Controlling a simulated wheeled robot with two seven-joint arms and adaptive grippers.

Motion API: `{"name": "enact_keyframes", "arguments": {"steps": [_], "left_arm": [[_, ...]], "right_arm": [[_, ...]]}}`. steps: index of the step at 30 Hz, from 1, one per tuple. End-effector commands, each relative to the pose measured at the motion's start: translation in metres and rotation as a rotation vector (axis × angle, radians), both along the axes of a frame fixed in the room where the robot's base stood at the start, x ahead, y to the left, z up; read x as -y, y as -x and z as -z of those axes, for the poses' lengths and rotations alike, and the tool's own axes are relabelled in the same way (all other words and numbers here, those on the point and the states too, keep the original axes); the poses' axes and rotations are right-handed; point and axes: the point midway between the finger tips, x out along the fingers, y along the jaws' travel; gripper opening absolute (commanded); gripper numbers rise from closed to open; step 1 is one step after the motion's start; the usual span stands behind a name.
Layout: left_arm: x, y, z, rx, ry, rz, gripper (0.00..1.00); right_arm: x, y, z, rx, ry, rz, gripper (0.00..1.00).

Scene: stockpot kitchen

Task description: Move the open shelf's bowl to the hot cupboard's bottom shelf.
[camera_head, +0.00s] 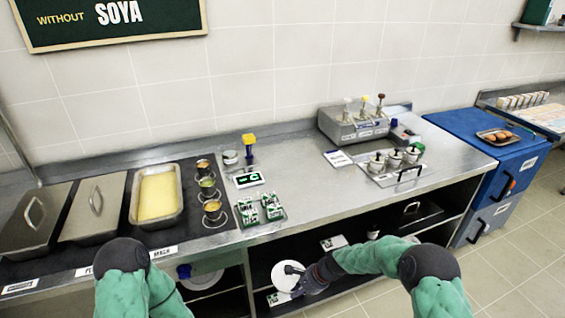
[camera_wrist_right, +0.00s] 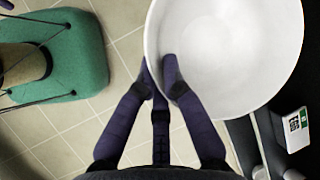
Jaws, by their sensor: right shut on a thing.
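A white bowl (camera_head: 284,279) is in front of the open shelf below the steel counter in the head view. My right gripper (camera_head: 300,284) is at its right side. In the right wrist view my right gripper (camera_wrist_right: 158,82) is shut on the rim of the bowl (camera_wrist_right: 235,50), one finger inside and one outside. The bowl looks empty. The open shelf (camera_head: 375,219) is dark inside and partly hidden by my right arm. My left gripper is out of sight; only my left arm shows. I cannot tell which unit is the hot cupboard.
A white round dish (camera_head: 202,280) sits in the left lower bay, partly hidden by my left arm. Covered pans and a yellow-filled pan (camera_head: 157,195) stand on the counter. A blue cabinet (camera_head: 484,150) stands at the right. Tiled floor (camera_head: 530,235) is clear at the right.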

Motion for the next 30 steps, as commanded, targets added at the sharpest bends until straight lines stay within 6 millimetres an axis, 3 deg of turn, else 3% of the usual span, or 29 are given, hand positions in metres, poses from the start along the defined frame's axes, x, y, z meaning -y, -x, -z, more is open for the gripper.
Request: {"name": "enact_keyframes", "arguments": {"steps": [9,15,19,25,30], "left_arm": [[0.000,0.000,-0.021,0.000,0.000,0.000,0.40],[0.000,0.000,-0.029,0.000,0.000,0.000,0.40],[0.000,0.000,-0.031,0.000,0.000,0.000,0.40],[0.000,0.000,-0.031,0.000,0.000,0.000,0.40],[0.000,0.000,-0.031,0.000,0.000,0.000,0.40]], "right_arm": [[0.065,0.048,-0.070,0.002,0.003,-0.615,0.00],[0.112,0.079,-0.106,0.000,0.001,-0.918,0.00],[0.127,0.089,-0.117,-0.002,0.000,-1.008,0.00],[0.133,0.092,-0.121,-0.001,-0.001,-1.040,0.00],[0.132,0.096,-0.104,-0.007,-0.003,-1.039,0.00]]}}
